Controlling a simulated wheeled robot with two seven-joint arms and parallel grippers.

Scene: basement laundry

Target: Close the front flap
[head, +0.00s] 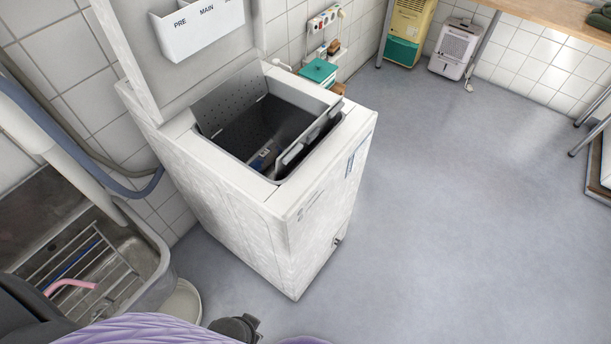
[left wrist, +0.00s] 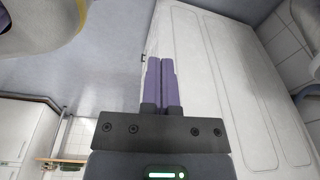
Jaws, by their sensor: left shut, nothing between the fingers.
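The white top-loading washing machine (head: 250,190) stands in the middle of the head view with its outer lid (head: 180,75) raised. Its drum opening is uncovered. The front flap (head: 309,137) stands up along the near right side of the opening, its dark inner side and grey catches showing. A perforated grey back flap (head: 229,102) stands up on the opposite side. My left gripper (left wrist: 161,62) shows in the left wrist view, shut and empty, its purple fingers in front of the machine's white side panel (left wrist: 205,70). My right gripper is in neither view.
A sink (head: 95,265) with a rack stands at left. A dispenser tray (head: 200,28) marked PRE and MAIN is on the lid. A dehumidifier (head: 455,47) and a yellow-green unit (head: 408,30) stand at the back wall. The floor (head: 450,200) at right is clear.

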